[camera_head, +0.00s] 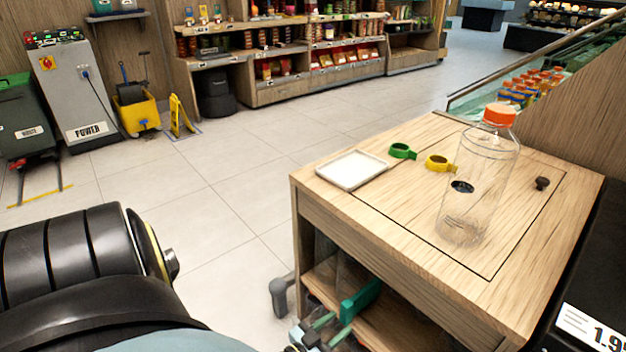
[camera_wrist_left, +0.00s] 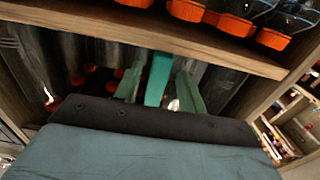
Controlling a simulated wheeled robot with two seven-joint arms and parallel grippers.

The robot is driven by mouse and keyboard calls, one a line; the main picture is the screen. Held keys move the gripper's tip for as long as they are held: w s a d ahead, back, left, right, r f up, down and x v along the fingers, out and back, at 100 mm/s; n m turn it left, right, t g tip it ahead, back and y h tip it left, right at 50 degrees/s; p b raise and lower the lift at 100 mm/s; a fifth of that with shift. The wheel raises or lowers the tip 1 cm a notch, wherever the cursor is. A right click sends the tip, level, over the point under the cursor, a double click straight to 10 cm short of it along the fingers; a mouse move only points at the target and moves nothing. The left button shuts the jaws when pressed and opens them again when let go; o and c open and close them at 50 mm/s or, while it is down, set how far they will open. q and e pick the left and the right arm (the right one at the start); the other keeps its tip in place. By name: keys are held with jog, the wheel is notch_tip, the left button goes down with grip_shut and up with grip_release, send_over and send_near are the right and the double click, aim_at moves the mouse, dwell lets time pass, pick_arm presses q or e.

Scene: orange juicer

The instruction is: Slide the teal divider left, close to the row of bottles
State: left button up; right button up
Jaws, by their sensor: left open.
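The teal divider (camera_head: 360,299) stands on the lower shelf inside the wooden cart. In the left wrist view, the divider (camera_wrist_left: 158,78) shows as an upright teal strip between the two green fingers of my left gripper (camera_wrist_left: 160,86). The fingers are open, one on each side of it, with a gap visible on both sides. In the head view my left gripper (camera_head: 333,328) is low at the cart's open front. Bottles with orange caps (camera_wrist_left: 187,10) show along the top edge of the left wrist view; more orange caps sit dimly behind the gripper. My right gripper is not in view.
A wooden shelf board (camera_wrist_left: 150,38) runs close to the fingers in the wrist view.

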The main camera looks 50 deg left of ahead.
pick_arm(q)
jog(key=s+p, duration=0.1)
jog(key=s, duration=0.9)
jog(key=shift+d+p, duration=0.25)
jog(key=shift+p, duration=0.05)
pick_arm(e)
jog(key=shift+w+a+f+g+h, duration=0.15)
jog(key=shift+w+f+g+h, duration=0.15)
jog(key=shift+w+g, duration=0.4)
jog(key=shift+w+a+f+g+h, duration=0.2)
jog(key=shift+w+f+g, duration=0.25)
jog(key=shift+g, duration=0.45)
